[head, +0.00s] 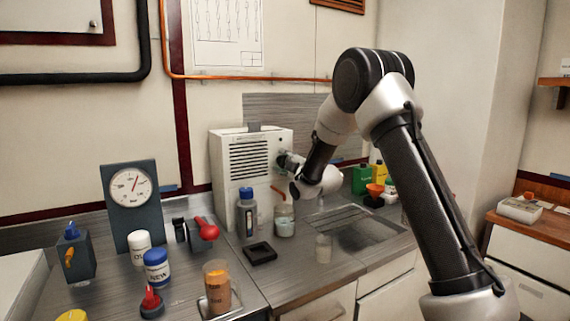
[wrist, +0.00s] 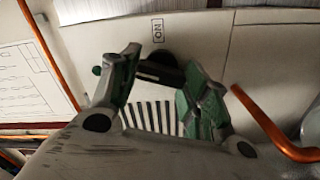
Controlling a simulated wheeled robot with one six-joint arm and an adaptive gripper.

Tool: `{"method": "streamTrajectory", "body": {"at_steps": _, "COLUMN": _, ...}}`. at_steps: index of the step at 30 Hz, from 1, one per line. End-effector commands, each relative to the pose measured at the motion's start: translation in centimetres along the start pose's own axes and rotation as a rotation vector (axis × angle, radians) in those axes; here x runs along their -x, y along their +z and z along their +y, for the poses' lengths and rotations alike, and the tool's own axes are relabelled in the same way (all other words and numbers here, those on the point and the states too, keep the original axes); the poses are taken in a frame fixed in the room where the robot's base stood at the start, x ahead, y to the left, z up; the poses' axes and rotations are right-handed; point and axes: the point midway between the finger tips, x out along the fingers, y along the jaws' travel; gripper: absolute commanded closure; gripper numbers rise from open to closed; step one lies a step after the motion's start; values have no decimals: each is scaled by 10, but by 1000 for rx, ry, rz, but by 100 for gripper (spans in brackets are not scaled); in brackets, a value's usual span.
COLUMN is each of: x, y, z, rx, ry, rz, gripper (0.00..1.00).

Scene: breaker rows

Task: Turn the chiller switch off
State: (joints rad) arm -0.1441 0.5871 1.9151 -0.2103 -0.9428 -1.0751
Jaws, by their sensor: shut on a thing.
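The chiller is a pale box (head: 228,185) with a slatted vent, standing on the counter against the back wall. In the wrist view its pale face (wrist: 210,45) carries a black switch (wrist: 158,68) near a small ON label (wrist: 158,29). My gripper (wrist: 163,76) has its green-padded fingers on either side of the switch, shut on it. In the head view my gripper (head: 286,162) is at the chiller's right-hand face and hides most of the switch. Which way the switch points is hard to tell.
An orange pipe (wrist: 262,120) runs close to my right finger in the wrist view. Below the chiller stand a blue-capped bottle (head: 247,212) and a glass jar (head: 285,220). A gauge (head: 130,188) and several containers fill the counter's left. A sink (head: 365,235) lies to the right.

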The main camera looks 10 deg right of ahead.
Motion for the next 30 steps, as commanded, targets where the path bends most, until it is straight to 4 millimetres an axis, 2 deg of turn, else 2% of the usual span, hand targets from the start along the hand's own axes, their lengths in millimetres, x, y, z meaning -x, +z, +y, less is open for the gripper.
{"method": "streamTrajectory", "body": {"at_steps": 6, "x": 0, "y": 0, "z": -2, "rx": 173, "ry": -2, "rz": 0, "gripper": 78}}
{"method": "streamTrajectory", "body": {"at_steps": 15, "x": 0, "y": 0, "z": -3, "rx": 329, "ry": -2, "rz": 0, "gripper": 78}}
{"method": "streamTrajectory", "body": {"at_steps": 30, "x": 0, "y": 0, "z": -3, "rx": 387, "ry": -4, "rz": 0, "gripper": 78}}
